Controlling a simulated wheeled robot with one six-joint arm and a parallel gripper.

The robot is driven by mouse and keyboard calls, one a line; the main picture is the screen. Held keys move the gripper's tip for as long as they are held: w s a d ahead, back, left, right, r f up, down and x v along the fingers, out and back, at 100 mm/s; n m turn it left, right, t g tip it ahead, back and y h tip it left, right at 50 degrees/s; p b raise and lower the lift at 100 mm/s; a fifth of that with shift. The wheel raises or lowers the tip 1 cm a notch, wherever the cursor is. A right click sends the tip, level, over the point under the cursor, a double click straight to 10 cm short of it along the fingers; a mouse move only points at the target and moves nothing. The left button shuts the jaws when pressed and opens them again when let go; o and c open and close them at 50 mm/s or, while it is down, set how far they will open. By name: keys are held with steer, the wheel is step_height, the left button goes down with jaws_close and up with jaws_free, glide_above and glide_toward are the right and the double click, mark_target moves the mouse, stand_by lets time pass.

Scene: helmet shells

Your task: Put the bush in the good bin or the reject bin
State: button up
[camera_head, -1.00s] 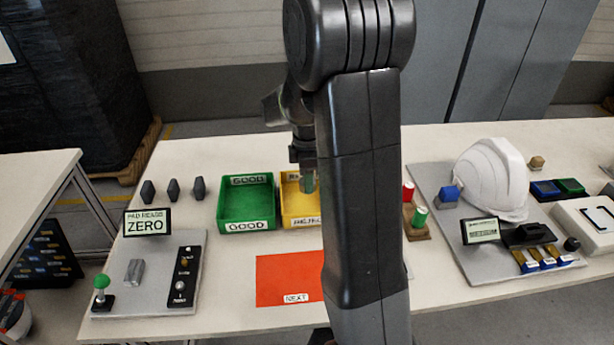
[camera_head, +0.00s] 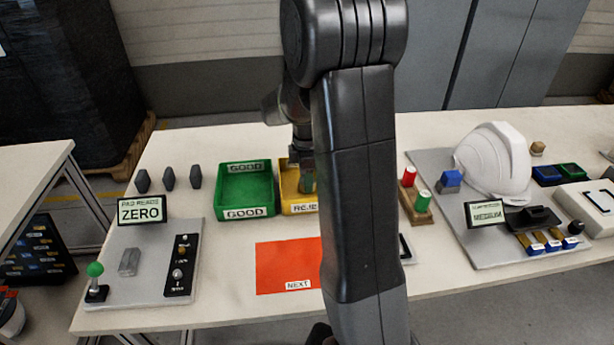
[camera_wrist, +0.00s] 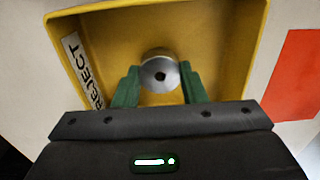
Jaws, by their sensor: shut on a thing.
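In the wrist view, the bush (camera_wrist: 160,72) is a grey metal cylinder with a small dark hole in its end. My gripper (camera_wrist: 158,86) is shut on it, a green finger on each side. The bush is over the inside of the yellow reject bin (camera_wrist: 215,12); whether it touches the floor of the bin I cannot tell. In the head view my gripper (camera_head: 307,180) is at the yellow reject bin (camera_head: 298,208), partly hidden by my arm. The green good bin (camera_head: 245,190) stands just left of it and looks empty.
A red mat marked NEXT (camera_head: 285,265) lies in front of the bins. A pad panel with a ZERO display (camera_head: 142,210) is at left, near several dark blocks (camera_head: 168,178). A white helmet shell (camera_head: 492,165) and a peg stand (camera_head: 416,205) are at right.

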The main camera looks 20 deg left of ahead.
steer(key=shift+f, duration=0.45)
steer(key=o, duration=1.1)
step_height(320, 180, up, 14)
steer(key=p, duration=0.1)
steer(key=shift+f, duration=0.1)
step_height(320, 180, down, 14)
steer(key=shift+r+b, duration=0.15)
steer(key=shift+b, duration=0.55)
steer(key=shift+r, duration=0.2)
steer(key=shift+f, duration=0.1)
